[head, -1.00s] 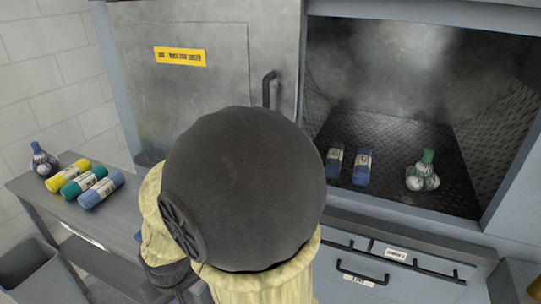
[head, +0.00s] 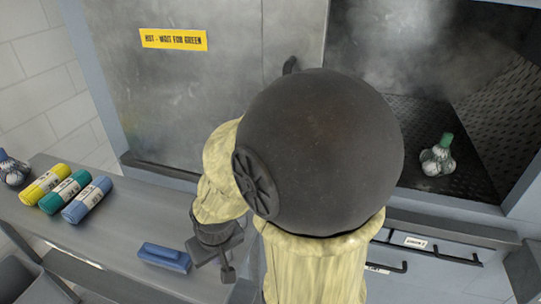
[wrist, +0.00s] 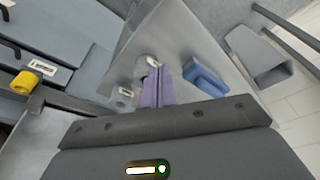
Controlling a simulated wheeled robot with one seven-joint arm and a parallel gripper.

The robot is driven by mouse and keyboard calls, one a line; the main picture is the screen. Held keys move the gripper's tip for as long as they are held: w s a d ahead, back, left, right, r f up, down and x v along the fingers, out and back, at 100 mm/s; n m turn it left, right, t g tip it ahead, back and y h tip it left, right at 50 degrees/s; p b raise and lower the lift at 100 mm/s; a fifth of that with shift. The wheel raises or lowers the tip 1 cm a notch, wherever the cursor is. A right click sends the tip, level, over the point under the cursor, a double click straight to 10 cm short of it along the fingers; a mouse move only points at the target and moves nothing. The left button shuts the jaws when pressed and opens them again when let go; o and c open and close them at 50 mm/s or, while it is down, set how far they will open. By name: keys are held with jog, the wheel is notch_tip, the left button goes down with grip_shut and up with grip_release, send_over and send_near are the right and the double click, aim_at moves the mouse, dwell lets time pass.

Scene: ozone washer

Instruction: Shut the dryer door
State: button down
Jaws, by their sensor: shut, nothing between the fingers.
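The dryer door (head: 190,95) is a grey metal panel with a yellow "HOT - WAIT FOR GREEN" label, at the upper left of the head view. Its dark handle (head: 290,65) shows only at the top; my arm hides the rest. To its right the chamber opening (head: 425,115) is uncovered, with haze inside. My gripper (head: 228,272) is low in the head view, over the bench and below the door, apart from the handle. In the wrist view its fingers (wrist: 156,86) are together and hold nothing.
The bench (head: 110,225) holds yellow, green and blue rolls (head: 87,199) and a blue block (head: 164,257), also in the wrist view (wrist: 205,80). A green-topped bottle-like item (head: 437,158) lies in the chamber. Drawer handles (head: 432,250) project below it.

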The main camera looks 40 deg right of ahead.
jog(key=w+d+r+n+t+h+p, duration=0.1)
jog(key=w+r+t+h+p, duration=0.2)
jog(key=w, duration=0.7)
jog(key=w+d+r+t+h+p, duration=0.1)
jog(key=w+d+r+t+p, duration=0.2)
jog(key=w, duration=0.7)
jog(key=d+h+b, duration=0.1)
jog(key=d+h, duration=0.5)
jog(key=h, duration=0.3)
jog(key=s+r+n+g+h, duration=0.1)
jog(key=s+r+g+h, duration=0.1)
jog(key=s+g+h, duration=0.4)
jog(key=shift+s+g+h, duration=0.3)
jog(key=shift+s+g, duration=0.35)
jog(key=shift+g, duration=0.15)
jog(key=shift+r, duration=0.15)
